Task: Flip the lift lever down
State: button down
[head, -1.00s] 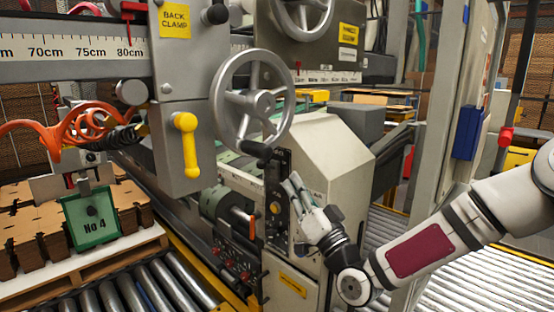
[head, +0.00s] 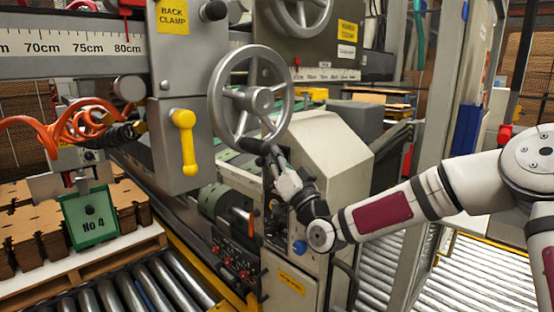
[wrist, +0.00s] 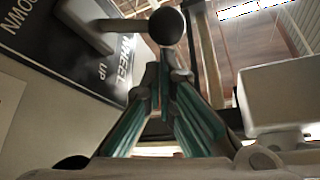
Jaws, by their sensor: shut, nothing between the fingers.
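In the wrist view, a lever with a grey arm and a black ball knob (wrist: 166,26) sticks out from a black label plate (wrist: 70,45). The plate reads "DOWN", "WHEEL" and "UP". My gripper (wrist: 165,72) is shut and empty, its fingertips just below the knob in the picture. I cannot tell whether they touch it. In the head view, my gripper (head: 274,160) is at the dark control panel below the large handwheel (head: 221,100). It and the wrist cover much of that panel, so the lever is not clear there.
A black handle (head: 254,147) sits at the handwheel's lower rim, close to my gripper. A yellow lever (head: 185,145) hangs on the grey back clamp box at left. A beige machine housing (head: 325,150) stands right of the panel. Roller conveyors (head: 460,275) lie at lower right.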

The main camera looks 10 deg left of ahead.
jog(key=shift+s+a+f+n+g+y+b, duration=0.1)
jog(key=shift+s+f+n+g+y+b, duration=0.1)
jog(key=shift+n+y+b, duration=0.35)
jog(key=shift+s+a+f+n+g+y+b, duration=0.15)
jog(key=shift+n+g+y+b, duration=0.1)
jog(key=shift+n+b, duration=0.45)
jog(key=f+n+b, duration=0.1)
jog(key=b, duration=0.1)
jog(key=f+n+g+y+b, duration=0.1)
jog(key=n+b, duration=0.1)
jog(key=s+a+f+n+g+y+b, duration=0.1)
jog(key=n+b, duration=0.1)
jog(key=b, duration=0.1)
jog(key=shift+s+f+n+g+y+b, duration=0.15)
jog(key=shift+f+n+g+y+b, duration=0.25)
jog(key=shift+n+g+y+b, duration=0.5)
jog(key=shift+f+n+b, duration=0.35)
jog(key=shift+f+b, duration=0.25)
jog(key=shift+b, duration=0.7)
jog(key=shift+s+f, duration=0.1)
send_near(260, 166)
jog(key=v, duration=0.3)
jog(key=f+v, duration=0.1)
jog(key=v, duration=0.1)
jog(key=shift+s+a, duration=0.1)
